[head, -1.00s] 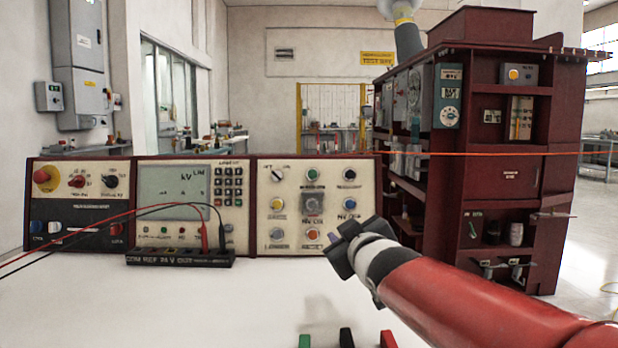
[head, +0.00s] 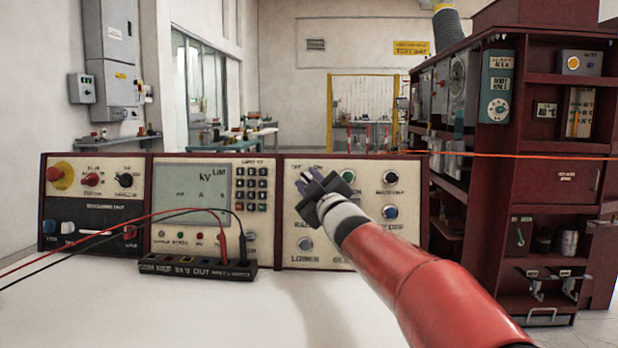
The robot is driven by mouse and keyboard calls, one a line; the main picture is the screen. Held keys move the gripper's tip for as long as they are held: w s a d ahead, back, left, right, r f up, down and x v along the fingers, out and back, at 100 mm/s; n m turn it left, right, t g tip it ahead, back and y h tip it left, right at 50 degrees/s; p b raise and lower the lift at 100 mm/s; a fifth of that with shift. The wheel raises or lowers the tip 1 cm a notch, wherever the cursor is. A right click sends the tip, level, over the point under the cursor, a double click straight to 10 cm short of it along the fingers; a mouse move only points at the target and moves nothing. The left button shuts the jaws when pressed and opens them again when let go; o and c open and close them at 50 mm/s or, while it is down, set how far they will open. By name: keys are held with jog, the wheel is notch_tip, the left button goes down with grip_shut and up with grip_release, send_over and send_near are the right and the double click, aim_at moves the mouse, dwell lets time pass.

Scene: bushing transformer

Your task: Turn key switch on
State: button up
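The control console's right-hand panel (head: 413,240) carries several buttons and knobs. Its upper left corner has a small label above the spot where the key switch sits. My gripper (head: 309,186) is in front of that corner and hides most or all of the key switch. My red arm comes in from the lower right. The gripper is seen from behind, so I cannot tell whether the fingers are apart or touching the switch. A green button (head: 348,176) is just right of the gripper.
The middle panel has a grey display (head: 204,192) and a keypad (head: 252,190). The left panel has a red-and-yellow stop button (head: 60,174). A black terminal block (head: 196,270) with red and black leads stands in front. A dark red cabinet (head: 560,170) stands at the right. The white tabletop's front is clear.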

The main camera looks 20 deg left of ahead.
jog(key=shift+w+a+r, duration=0.1)
jog(key=shift+w+a, duration=0.05)
grip_shut()
